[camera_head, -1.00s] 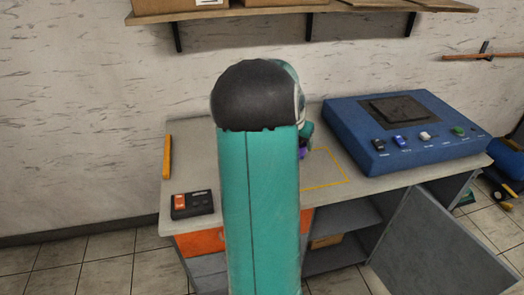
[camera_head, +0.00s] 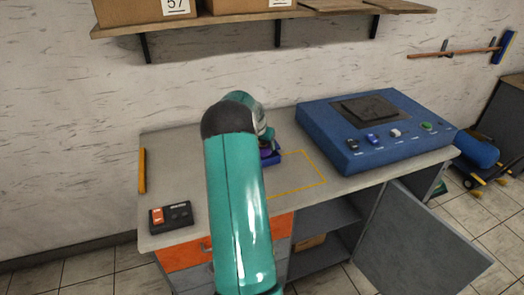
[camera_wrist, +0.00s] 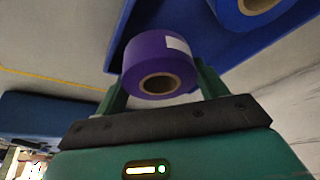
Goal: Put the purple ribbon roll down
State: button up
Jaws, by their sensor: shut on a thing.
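The purple ribbon roll (camera_wrist: 158,62) sits between the two green fingers of my gripper (camera_wrist: 160,78) in the wrist view. My gripper is shut on it. The roll's hollow brown core faces the wrist camera and a pale label shows on its side. A blue tray (camera_wrist: 190,25) lies close beyond the roll; I cannot tell whether they touch. In the head view, a bit of the roll (camera_head: 266,146) and of the tray (camera_head: 273,159) shows beside my arm, which hides the rest.
A blue ribbon roll (camera_wrist: 255,5) is at the tray's upper right in the wrist view. The table (camera_head: 185,150) holds a blue machine (camera_head: 330,128), a black control box (camera_head: 170,217) and a yellow bar (camera_head: 142,170). A yellow-outlined area (camera_head: 322,184) looks clear. A cabinet door (camera_head: 420,245) stands open.

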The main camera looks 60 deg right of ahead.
jog(key=shift+w+d+f, duration=0.1)
jog(key=shift+d+f, duration=0.05)
jog(key=shift+f, duration=1.55)
jog(key=shift+f, duration=0.15)
jog(key=o, duration=0.8)
jog(key=v, duration=1.2)
